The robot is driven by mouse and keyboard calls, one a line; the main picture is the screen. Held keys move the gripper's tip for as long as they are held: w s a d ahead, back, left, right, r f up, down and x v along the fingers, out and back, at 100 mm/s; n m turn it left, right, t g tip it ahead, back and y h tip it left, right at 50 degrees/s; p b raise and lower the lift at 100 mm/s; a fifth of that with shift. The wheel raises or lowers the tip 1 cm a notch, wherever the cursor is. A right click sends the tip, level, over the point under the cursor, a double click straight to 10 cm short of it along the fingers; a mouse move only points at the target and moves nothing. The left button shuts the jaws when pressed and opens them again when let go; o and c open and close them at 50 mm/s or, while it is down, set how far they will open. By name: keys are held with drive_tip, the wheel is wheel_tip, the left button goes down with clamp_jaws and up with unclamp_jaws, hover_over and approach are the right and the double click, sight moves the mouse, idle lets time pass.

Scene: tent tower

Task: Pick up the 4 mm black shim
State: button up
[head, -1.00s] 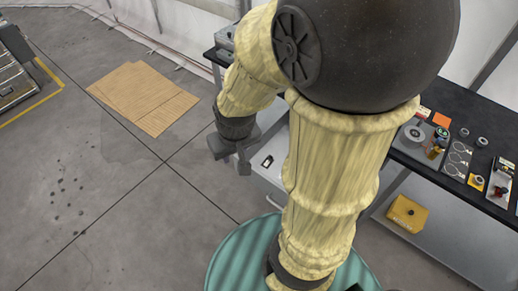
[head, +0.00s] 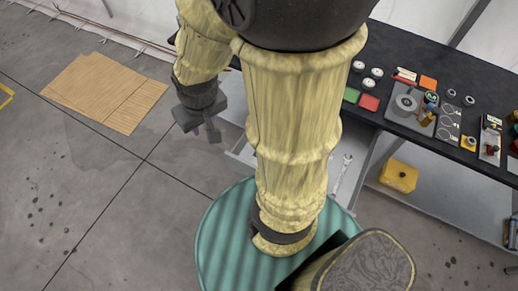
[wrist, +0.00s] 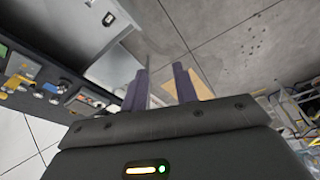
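I cannot make out the 4 mm black shim in either view; black on the dark worktop (head: 440,65) would be hard to see, and my arm hides part of the bench. My gripper (head: 205,132) hangs in the air left of the bench in the head view, pointing down and away from the worktop items. In the wrist view its two dark fingers (wrist: 159,88) stand apart with nothing visible between them, so it is open and empty.
The worktop holds a green pad (head: 351,95), a red pad (head: 369,103), an orange pad (head: 428,83), white round pieces (head: 376,73) and a grey fixture (head: 402,105). A yellow box (head: 399,176) sits on the lower shelf. Brown sheets (head: 105,90) lie on otherwise open floor.

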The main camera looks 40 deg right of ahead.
drive_tip(key=s+d+f+m+y+b, duration=0.1)
drive_tip(key=d+f+m+y+b, duration=0.1)
drive_tip(key=d+f+m+b, duration=0.55)
drive_tip(key=s+d+f+m+y+b, duration=0.15)
drive_tip(key=d+f+m+b, duration=0.3)
drive_tip(key=f+b, duration=0.5)
drive_tip(key=d+f+m+y+b, duration=0.3)
drive_tip(key=d+f+m+b, duration=0.3)
drive_tip(key=f, duration=0.5)
drive_tip(key=s+d+f+m+t+b, duration=0.1)
drive_tip(key=d+f+m+t+b, duration=0.2)
drive_tip(key=d+f+m+b, duration=0.1)
drive_tip(key=s+d+f+m+t+b, duration=0.2)
drive_tip(key=d+f+m+t+b, duration=0.1)
drive_tip(key=d+f+m+b, duration=0.1)
drive_tip(key=s+d+f+m+t+b, duration=0.2)
drive_tip(key=d+f+m+t+b, duration=0.1)
drive_tip(key=d+f+m+b, duration=0.1)
drive_tip(key=shift+d+f+b, duration=0.25)
drive_tip(key=shift+d+b, duration=0.25)
drive_tip(key=shift+d, duration=0.2)
drive_tip(key=shift+d+f+b, duration=0.2)
drive_tip(key=shift+d+b, duration=0.3)
drive_tip(key=shift+d, duration=0.15)
drive_tip(key=shift+d+m+t, duration=0.1)
drive_tip(key=shift+m+t, duration=0.2)
drive_tip(key=shift+r, duration=0.15)
